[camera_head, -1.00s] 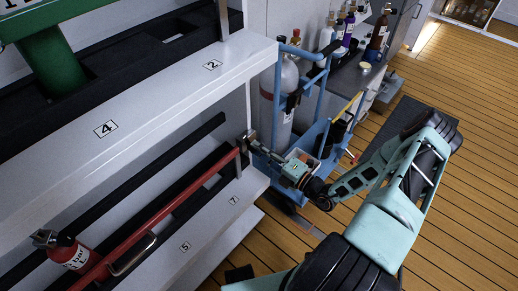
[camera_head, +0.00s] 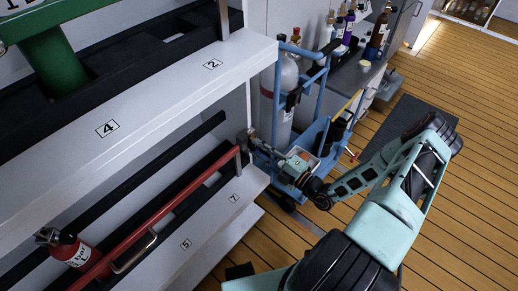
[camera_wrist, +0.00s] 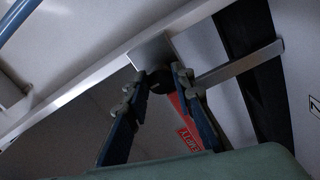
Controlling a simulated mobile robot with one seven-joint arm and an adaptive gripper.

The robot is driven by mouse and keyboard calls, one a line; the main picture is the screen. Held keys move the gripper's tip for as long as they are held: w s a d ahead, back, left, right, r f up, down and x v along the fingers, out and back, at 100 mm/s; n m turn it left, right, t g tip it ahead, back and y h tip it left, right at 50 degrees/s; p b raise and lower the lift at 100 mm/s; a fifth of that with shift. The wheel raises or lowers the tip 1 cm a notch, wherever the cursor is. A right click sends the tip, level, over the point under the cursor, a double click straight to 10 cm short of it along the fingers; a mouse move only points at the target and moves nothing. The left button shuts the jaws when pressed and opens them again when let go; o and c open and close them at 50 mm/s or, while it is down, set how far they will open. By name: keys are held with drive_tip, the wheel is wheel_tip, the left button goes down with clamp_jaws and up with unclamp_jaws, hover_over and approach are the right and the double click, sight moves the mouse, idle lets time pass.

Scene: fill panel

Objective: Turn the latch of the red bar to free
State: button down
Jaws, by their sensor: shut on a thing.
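The red bar (camera_head: 185,203) runs along the front of the lower shelf in the head view. A metal handle (camera_head: 136,254) sits near its lower left part. In the wrist view, part of the bar (camera_wrist: 188,118) with a white-lettered label shows behind my fingers. My gripper (camera_wrist: 157,80) is at the bar's far right end, beside the shelf's end post. It is shut on a small dark latch (camera_wrist: 160,82) below a bright metal plate (camera_wrist: 151,52). The fingers hide much of the latch, and its angle cannot be told. In the head view my gripper (camera_head: 248,139) is small.
The white upper shelf edge (camera_head: 160,98) overhangs the bar. A blue cart (camera_head: 322,130) with a grey cylinder (camera_head: 288,85) stands close behind my wrist. Open wooden floor (camera_head: 460,200) lies to the right.

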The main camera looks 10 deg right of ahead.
drive_tip(key=c, duration=1.7)
unclamp_jaws()
drive_tip(key=shift+o, duration=0.2)
drive_tip(key=v, duration=1.2)
drive_tip(key=shift+f, duration=0.15)
